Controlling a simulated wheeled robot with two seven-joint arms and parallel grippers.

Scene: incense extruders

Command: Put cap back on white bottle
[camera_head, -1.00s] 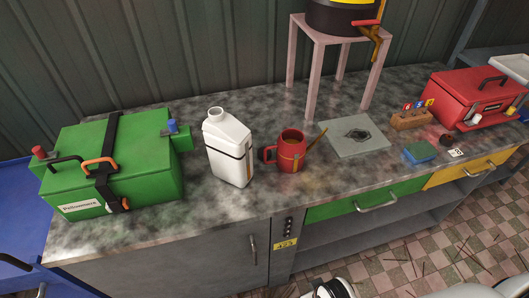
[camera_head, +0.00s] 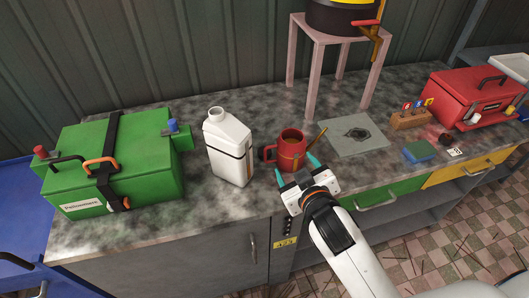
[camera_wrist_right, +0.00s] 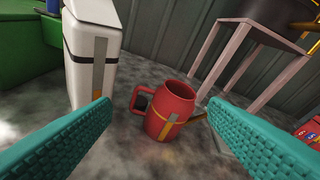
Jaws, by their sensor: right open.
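The white bottle (camera_head: 230,150) stands upright on the counter, left of the red mug-like can. Its neck (camera_head: 215,115) is bare. The bottle also shows at the upper left of the right wrist view (camera_wrist_right: 92,50). I cannot make out a loose cap for it in either view. My right gripper (camera_head: 296,170) is open and empty, its teal fingers pointing at the red can (camera_head: 291,151) from the counter's front edge. In the right wrist view the red can (camera_wrist_right: 172,108) shows between the spread fingers, beyond their tips. My left gripper is not in view.
A green case (camera_head: 140,155) stands left of the bottle. A pink stand (camera_head: 312,75) is behind the can, with a grey plate (camera_head: 345,140) at its foot. A blue sponge (camera_head: 419,151) and red toolbox (camera_head: 475,98) are to the right. Counter space before the bottle is clear.

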